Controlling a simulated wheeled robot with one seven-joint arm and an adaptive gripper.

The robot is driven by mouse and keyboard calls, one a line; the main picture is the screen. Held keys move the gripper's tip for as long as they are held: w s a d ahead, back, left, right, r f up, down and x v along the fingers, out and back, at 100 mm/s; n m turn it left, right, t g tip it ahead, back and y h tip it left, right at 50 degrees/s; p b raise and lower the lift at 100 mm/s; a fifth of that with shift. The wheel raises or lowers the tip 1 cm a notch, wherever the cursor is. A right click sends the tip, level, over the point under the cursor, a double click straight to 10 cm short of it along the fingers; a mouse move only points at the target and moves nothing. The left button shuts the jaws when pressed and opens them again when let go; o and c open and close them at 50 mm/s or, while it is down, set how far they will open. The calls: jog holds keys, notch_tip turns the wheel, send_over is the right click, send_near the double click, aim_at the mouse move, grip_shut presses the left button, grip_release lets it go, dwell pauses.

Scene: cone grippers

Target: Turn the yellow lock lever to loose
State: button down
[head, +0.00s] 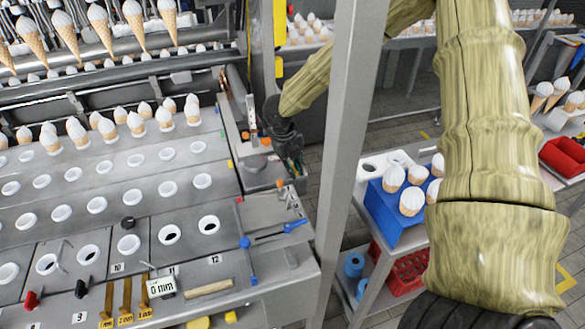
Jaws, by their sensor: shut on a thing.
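My gripper (292,166) is dark and reaches down at the right end of the machine, beside a small grey block with orange knobs (265,142). Its fingers are small in view and shut on a part there, seemingly the yellow lock lever. The fingers and wrist hide that part, so I cannot make out its yellow surface or which way it points. Below the gripper is a grey bracket with an orange tip (280,183).
A blue-handled lever (295,225) sits at the machine's front right corner. A grey upright post (345,120) stands right of the gripper. Cones stand in the hole plate (115,165). A cart with a blue box (392,212) and red crate (405,272) is right.

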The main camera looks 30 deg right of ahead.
jog(key=shift+w+r, duration=0.15)
jog(key=shift+w, duration=0.05)
jog(key=c, duration=1.5)
grip_release()
jog(key=shift+s, duration=0.1)
jog(key=r, duration=0.4)
jog(key=a+r, duration=0.1)
jog(key=r, duration=0.2)
jog(key=a+r, duration=0.1)
jog(key=r, duration=0.3)
jog(key=shift+a+r, duration=0.1)
jog(key=shift+r, duration=0.2)
